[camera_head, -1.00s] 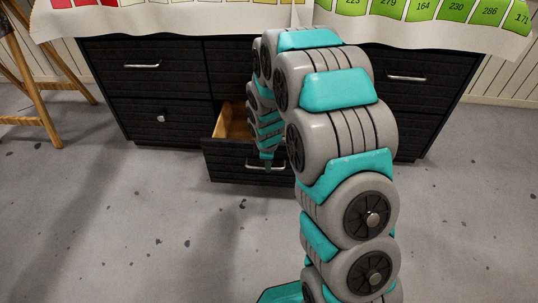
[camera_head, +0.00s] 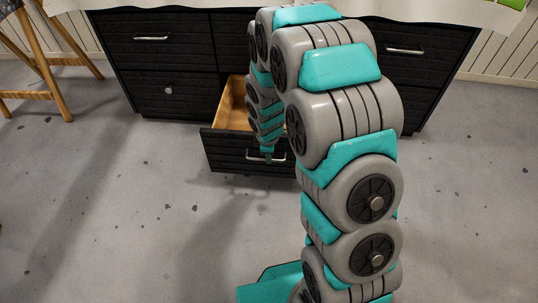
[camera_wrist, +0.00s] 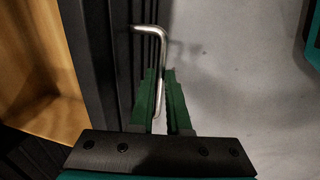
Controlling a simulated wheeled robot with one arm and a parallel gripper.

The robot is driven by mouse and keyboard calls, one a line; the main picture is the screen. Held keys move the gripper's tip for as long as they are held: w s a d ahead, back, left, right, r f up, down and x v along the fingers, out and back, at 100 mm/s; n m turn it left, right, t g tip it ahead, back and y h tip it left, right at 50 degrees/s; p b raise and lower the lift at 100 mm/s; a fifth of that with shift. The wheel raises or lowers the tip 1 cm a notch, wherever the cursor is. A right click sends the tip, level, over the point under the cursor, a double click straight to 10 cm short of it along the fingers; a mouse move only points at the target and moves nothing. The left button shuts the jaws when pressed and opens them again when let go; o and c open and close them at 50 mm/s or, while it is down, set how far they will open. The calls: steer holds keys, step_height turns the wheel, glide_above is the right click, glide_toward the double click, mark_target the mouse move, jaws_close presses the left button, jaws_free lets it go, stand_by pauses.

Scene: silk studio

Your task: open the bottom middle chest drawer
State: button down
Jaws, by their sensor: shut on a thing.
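The bottom middle drawer (camera_head: 232,150) of the black chest stands pulled out, with its bare wooden inside (camera_head: 235,98) showing. Its metal bar handle (camera_head: 278,158) is on the drawer front. My gripper (camera_head: 267,155) is at the handle. In the wrist view the green fingers of my gripper (camera_wrist: 164,95) are shut around the lower part of the handle (camera_wrist: 150,29). The drawer front (camera_wrist: 92,60) runs along the left side of that view, with the wooden inside (camera_wrist: 35,65) behind it. My arm hides the right part of the drawer in the head view.
Other chest drawers, upper left (camera_head: 150,52), lower left (camera_head: 150,92) and upper right (camera_head: 425,52), are closed. A wooden stand (camera_head: 50,75) is at far left. The grey floor (camera_head: 130,210) in front is clear. A printed cloth (camera_head: 420,10) hangs over the chest top.

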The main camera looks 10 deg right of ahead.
steer(key=c, duration=0.9)
jaws_free()
steer(key=shift+s+a+r+p, duration=0.1)
steer(key=shift+s+r, duration=0.15)
steer(key=shift+r, duration=1.05)
steer(key=shift+s+a+r+p, duration=0.1)
steer(key=shift+s+r, duration=0.1)
steer(key=shift+r, duration=1.05)
steer(key=shift+s+a+r+p, duration=0.1)
steer(key=shift+s+r, duration=0.15)
steer(key=shift+r, duration=1.05)
steer(key=s+r+m+g+p, duration=0.1)
steer(key=s+r+m, duration=0.3)
steer(key=s+r, duration=0.4)
steer(key=s+d+r+m+g+p, duration=0.1)
steer(key=s+r+m+p, duration=0.3)
steer(key=s+r, duration=0.4)
steer(key=s+d+r+m+g+p, duration=0.1)
steer(key=s+r+m, duration=0.5)
steer(key=s, duration=1)
steer(key=shift+s+d+r+g+y+p, duration=0.2)
steer(key=shift+r+p, duration=0.15)
steer(key=shift+r, duration=0.25)
steer(key=shift+s+d+r+g+y+p, duration=0.1)
steer(key=shift+s+r+g+p, duration=0.15)
steer(key=shift+r, duration=0.3)
